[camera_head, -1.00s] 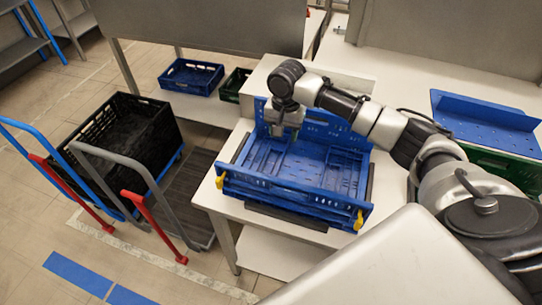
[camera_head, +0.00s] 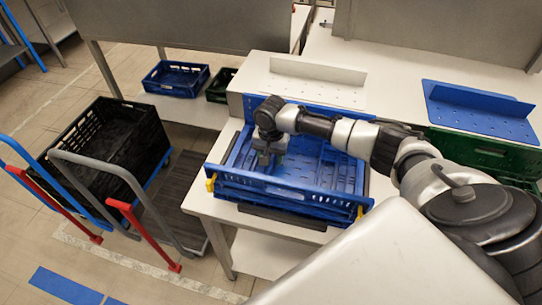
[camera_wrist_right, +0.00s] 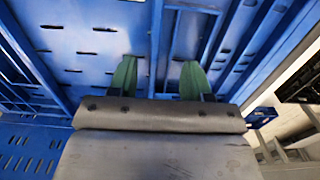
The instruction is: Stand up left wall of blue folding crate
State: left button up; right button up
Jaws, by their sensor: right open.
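The blue folding crate (camera_head: 290,193) sits on a white table, with yellow latches at both ends of its near wall. The near and far walls stand up. The left wall appears to lie folded inside, but my arm and gripper partly cover it, so its exact angle is unclear. My right gripper (camera_head: 268,158) points down inside the left part of the crate. In the right wrist view, its two green fingers (camera_wrist_right: 158,75) are apart, with blue slotted panels close beyond them and nothing clearly held. My left gripper is out of view.
A black crate (camera_head: 100,140) stands on a cart at the left. A small blue crate (camera_head: 176,80) and a green one sit on a low shelf behind.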

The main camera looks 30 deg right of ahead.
jog(key=shift+s+f, duration=0.1)
jog(key=shift+f, duration=0.25)
jog(key=shift+c, duration=0.5)
grip_shut()
jog(key=shift+r, duration=0.1)
